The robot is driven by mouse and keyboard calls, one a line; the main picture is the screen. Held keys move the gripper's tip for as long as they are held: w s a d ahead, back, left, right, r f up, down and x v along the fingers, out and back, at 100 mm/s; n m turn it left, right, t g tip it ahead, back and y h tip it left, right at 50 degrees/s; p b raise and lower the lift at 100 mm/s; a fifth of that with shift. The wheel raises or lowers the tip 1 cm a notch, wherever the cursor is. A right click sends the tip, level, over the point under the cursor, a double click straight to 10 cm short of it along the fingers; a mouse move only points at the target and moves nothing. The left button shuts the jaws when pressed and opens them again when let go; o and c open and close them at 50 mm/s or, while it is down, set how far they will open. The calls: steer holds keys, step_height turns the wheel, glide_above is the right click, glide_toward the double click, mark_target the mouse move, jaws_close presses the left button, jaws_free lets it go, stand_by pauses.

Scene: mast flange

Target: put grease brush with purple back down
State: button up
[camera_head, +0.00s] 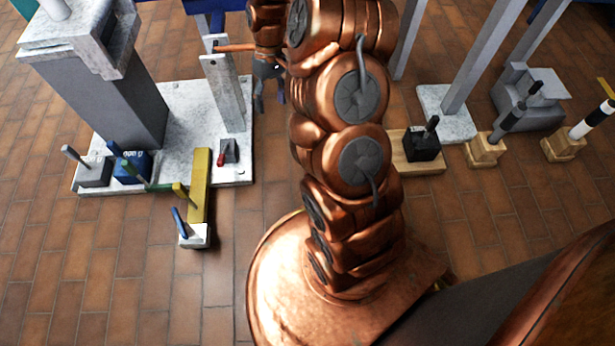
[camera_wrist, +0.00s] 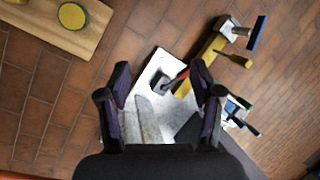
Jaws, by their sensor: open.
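I cannot pick out a grease brush with purple in either view; no purple brush part shows clearly. My gripper (camera_head: 269,95) hangs beside the pale slab's right edge in the head view. In the wrist view my gripper (camera_wrist: 160,78) is open, its dark, purple-tinged fingers wide apart with nothing held. Between and below them, apart from them, is a dark block with a red handle (camera_wrist: 180,76); it also stands on the slab in the head view (camera_head: 228,150). My arm hides the middle of the head view.
The pale slab (camera_head: 185,100) bears a grey column and several handled blocks. A yellow bar (camera_head: 199,185) and a white block with a blue handle (camera_head: 193,236) reach past its front. Wooden-based tools (camera_head: 484,152) stand at right. Brick floor at front left is clear.

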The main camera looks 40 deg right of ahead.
steer(key=s+a+r+h, duration=0.1)
steer(key=s+a+r, duration=1.05)
steer(key=s, duration=0.25)
steer(key=s+r, duration=0.2)
steer(key=s, duration=0.6)
steer(key=s+r+g+h, duration=0.1)
steer(key=s, duration=0.7)
steer(key=shift+s+a+r+m+h, duration=0.3)
steer(key=shift+s+a+r+m, duration=0.05)
steer(key=shift+r+m, duration=0.05)
